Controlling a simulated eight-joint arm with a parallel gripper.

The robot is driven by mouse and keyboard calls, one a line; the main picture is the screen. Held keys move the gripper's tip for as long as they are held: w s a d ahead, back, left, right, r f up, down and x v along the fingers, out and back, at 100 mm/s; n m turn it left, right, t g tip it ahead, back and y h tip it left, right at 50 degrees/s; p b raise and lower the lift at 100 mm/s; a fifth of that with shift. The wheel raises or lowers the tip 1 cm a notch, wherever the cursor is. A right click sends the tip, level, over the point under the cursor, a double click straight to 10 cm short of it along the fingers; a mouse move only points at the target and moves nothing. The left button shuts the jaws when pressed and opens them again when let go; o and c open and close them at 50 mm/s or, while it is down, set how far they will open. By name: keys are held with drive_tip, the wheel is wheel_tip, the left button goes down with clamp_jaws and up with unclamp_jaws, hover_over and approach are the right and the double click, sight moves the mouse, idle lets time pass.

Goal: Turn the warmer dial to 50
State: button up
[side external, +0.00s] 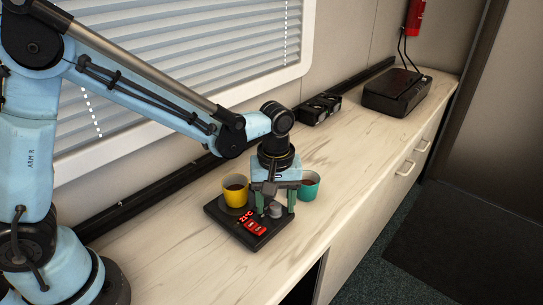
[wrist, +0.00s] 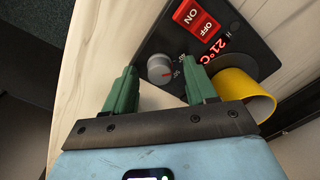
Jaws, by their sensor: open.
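The warmer (side external: 222,214) is a flat black unit on the counter. Its dial (wrist: 158,66) is a round grey knob with a light mark, and it also shows in the side view (side external: 277,210). A red display (wrist: 211,50) reads 21°C. My gripper (wrist: 162,74) is open, pointing down over the warmer, with its green fingers on either side of the dial in the wrist view. I see gaps between the fingers and the knob there; their exact height over it is hard to tell. The dial's scale numbers are too small to read.
A red ON/OFF switch (wrist: 194,18) is near the dial. A black case (side external: 397,95) is farther back.

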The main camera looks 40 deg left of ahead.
clamp_jaws()
idle(0.3)
drive_tip(key=shift+m, duration=0.4)
drive_tip(key=m, duration=0.4)
drive_tip(key=shift+m, duration=0.3)
drive_tip(key=m, duration=0.4)
drive_tip(key=shift+m, duration=0.3)
